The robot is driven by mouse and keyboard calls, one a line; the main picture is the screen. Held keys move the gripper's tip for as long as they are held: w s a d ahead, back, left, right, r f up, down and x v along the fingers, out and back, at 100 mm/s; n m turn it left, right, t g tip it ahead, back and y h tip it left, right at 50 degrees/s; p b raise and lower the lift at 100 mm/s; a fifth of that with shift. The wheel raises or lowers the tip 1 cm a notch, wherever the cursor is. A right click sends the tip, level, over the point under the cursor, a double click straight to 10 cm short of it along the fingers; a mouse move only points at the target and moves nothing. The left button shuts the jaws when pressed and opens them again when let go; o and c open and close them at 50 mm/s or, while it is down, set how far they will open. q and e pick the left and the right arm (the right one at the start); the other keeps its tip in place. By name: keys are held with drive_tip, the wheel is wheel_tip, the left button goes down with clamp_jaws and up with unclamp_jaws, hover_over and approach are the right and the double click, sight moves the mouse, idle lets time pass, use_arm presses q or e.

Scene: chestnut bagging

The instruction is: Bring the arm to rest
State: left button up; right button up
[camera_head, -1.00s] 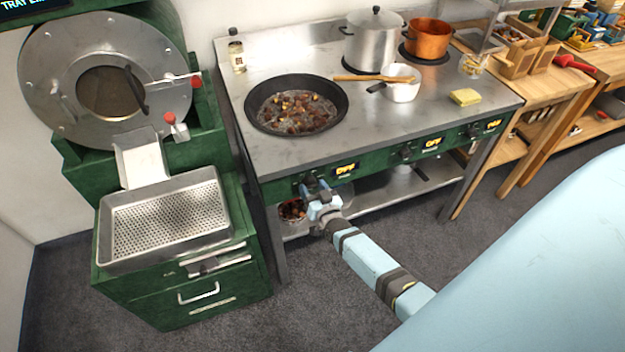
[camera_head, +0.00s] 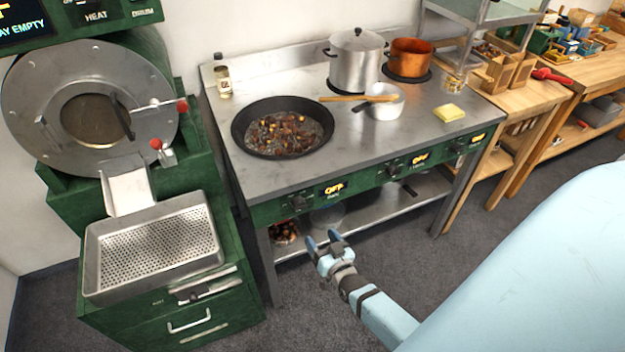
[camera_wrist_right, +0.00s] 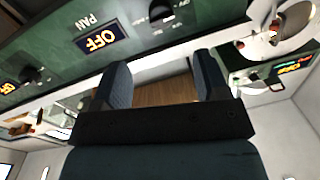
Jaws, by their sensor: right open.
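My right gripper (camera_head: 324,241) is open and empty in the head view, in front of the stove's green front panel and a little below it. Its two dark blue fingers point toward the stove and stand apart from the knobs. In the right wrist view the spread fingers (camera_wrist_right: 164,82) show with nothing between them. The panel with its "PAN OFF" display (camera_wrist_right: 101,38) is above them. My left gripper is not in view.
The steel stove (camera_head: 290,184) carries a black pan (camera_head: 240,140) of chestnuts, a white saucepan (camera_head: 385,108), a steel pot (camera_head: 356,65) and a copper pot (camera_head: 409,60). A green roasting machine with a perforated tray (camera_head: 92,275) stands left. Grey floor is clear in front.

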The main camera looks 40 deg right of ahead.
drive_tip(key=shift+s+a, duration=0.2)
drive_tip(key=shift+s, duration=0.8)
drive_tip(key=s+a+r+n+g+y+p, duration=0.6)
drive_tip(key=s+a+r+n+p, duration=0.1)
drive_tip(key=s+a+r, duration=0.5)
drive_tip(key=s+a+p, duration=0.1)
drive_tip(key=a, duration=0.1)
drive_tip(key=shift+a+r+g, duration=0.15)
drive_tip(key=shift+a+g, duration=0.25)
